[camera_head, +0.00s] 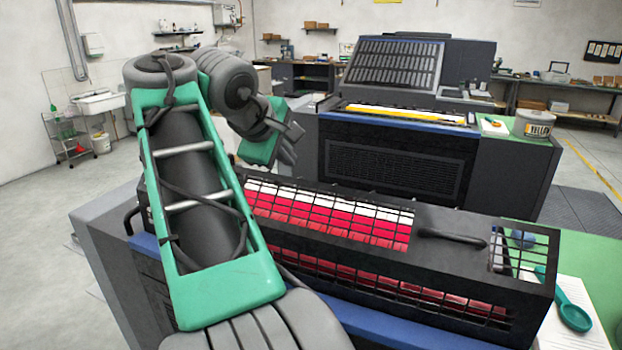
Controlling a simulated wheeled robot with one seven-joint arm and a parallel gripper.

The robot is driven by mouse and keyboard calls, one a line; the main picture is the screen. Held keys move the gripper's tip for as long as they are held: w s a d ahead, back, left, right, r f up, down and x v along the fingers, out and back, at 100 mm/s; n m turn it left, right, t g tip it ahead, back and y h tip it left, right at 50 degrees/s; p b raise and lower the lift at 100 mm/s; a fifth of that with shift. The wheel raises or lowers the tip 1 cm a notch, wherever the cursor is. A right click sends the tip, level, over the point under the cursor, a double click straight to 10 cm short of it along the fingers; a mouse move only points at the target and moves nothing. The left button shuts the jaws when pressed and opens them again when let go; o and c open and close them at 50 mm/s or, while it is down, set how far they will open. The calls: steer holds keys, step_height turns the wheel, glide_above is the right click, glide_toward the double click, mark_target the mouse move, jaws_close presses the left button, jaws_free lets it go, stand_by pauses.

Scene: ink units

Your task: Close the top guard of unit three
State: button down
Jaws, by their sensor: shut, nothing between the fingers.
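The nearest press unit has a black barred top guard (432,218) with a black handle (450,238). This guard lies down over red and white rollers, which show through its bars. On the unit behind, a dark slotted panel (395,66) stands tilted up behind an uncovered yellow and white strip (405,114). No unit number is readable, so I cannot tell which is unit three. My gripper (291,140) is in the air beyond the near guard's left end, left of the farther unit. It is small and partly hidden by my wrist, and appears shut and empty.
My green-framed arm covers the near unit's left part. A teal spoon-like tool (572,312) and paper lie on the green top at right. A can (533,123) stands on the farther unit's right side. Open floor (30,235) lies at left.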

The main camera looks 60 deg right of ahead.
mark_target(311, 193)
steer(key=b+x, duration=0.1)
steer(key=x, duration=0.3)
steer(key=b+x, duration=0.1)
steer(key=x, duration=0.4)
steer(key=s+b+x, duration=0.1)
steer(key=b+x, duration=0.1)
steer(key=x, duration=0.3)
steer(key=shift+d+r, duration=0.15)
steer(key=shift+r, duration=0.05)
